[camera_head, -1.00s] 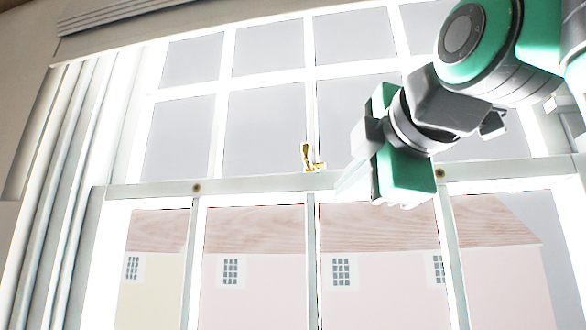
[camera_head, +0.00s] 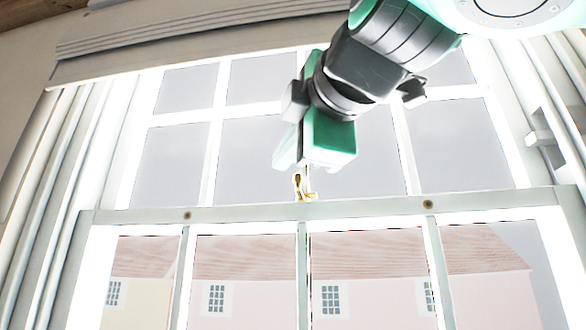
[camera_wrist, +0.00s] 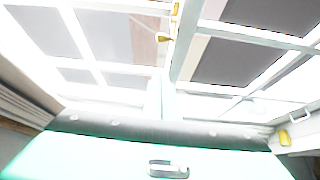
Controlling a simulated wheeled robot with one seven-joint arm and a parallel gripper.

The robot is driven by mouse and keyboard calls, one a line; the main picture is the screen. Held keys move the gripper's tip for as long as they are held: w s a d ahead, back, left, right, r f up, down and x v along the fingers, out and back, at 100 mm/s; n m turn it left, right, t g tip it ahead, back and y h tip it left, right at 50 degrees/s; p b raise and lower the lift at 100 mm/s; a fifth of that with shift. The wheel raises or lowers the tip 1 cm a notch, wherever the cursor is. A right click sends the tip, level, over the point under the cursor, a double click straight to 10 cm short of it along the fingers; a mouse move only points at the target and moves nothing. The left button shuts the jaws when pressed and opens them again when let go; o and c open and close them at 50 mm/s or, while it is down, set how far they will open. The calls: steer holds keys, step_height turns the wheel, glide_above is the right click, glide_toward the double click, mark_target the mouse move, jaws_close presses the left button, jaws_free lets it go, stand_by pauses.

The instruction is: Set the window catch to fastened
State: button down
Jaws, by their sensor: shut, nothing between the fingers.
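The brass window catch (camera_head: 299,187) sits on the meeting rail of the sash window, near the middle in the head view. Its lever stands upright, with a small brass part at its lower right. My gripper (camera_head: 284,163) is shut and empty, its pale fingertips just above and slightly left of the catch in the picture. I cannot tell whether they touch it. In the wrist view, the fingers (camera_wrist: 160,95) point up the picture, and a brass piece (camera_wrist: 162,37), seemingly part of the catch, shows beyond them.
Folded shutters or curtains (camera_head: 40,200) line the left side. A pale bracket (camera_head: 541,138) stands out at the right frame.

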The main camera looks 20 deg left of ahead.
mark_target(300, 189)
steer(key=w+a, duration=0.1)
steer(key=w, duration=0.6)
steer(key=shift+w+a, duration=0.35)
steer(key=shift+w, duration=0.05)
steer(key=shift+d, duration=0.15)
stand_by(0.4)
